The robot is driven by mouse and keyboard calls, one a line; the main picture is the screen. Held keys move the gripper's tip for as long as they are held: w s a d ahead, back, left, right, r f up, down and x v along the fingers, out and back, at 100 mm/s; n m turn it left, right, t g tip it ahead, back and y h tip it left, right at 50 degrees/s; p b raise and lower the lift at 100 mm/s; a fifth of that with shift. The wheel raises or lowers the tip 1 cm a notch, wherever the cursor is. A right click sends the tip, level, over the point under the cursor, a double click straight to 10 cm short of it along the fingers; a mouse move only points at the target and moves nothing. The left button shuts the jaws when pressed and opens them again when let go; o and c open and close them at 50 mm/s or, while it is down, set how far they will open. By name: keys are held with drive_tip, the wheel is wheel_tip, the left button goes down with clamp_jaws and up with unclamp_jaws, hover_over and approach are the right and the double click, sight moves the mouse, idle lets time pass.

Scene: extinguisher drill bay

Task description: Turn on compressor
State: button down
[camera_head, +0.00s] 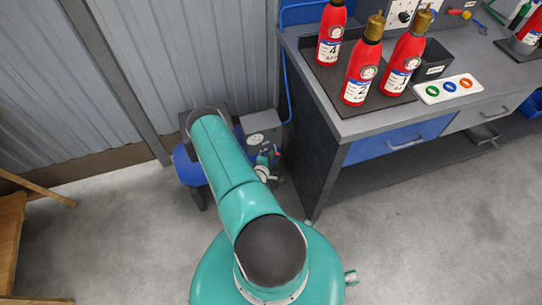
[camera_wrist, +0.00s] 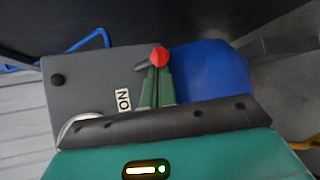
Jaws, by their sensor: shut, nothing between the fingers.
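The compressor stands on the floor by the wall, left of the workbench, partly hidden by my arm. Its blue tank (camera_head: 187,165) and grey control box (camera_head: 262,121) show. In the wrist view the grey panel (camera_wrist: 100,75) carries an ON label (camera_wrist: 123,100), and the blue tank (camera_wrist: 210,72) is to the right. My gripper (camera_wrist: 157,75) is shut and empty, its green fingers over the panel's right edge. A red knob-like piece (camera_wrist: 159,57) shows right at the fingertips; I cannot tell if they touch. In the head view my gripper (camera_head: 268,158) is beside the control box.
The workbench (camera_head: 440,117) at right bears red extinguishers (camera_head: 362,72) on a dark mat and a white tray with coloured rings (camera_head: 447,88). A blue hose (camera_head: 285,60) runs up beside it. A wooden piece (camera_head: 12,240) stands at left. The floor in front is clear.

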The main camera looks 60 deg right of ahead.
drive_tip(key=shift+r, duration=0.15)
wheel_tip(320, 180, up, 3)
drive_tip(key=n+g+y, duration=0.1)
drive_tip(key=y, duration=0.1)
drive_tip(key=n+g+y, duration=0.2)
drive_tip(key=y, duration=0.1)
drive_tip(key=shift+s+y, duration=0.15)
drive_tip(key=shift+y, duration=0.15)
drive_tip(key=shift+r, duration=0.1)
drive_tip(key=shift+r, duration=0.7)
drive_tip(key=shift+r, duration=0.1)
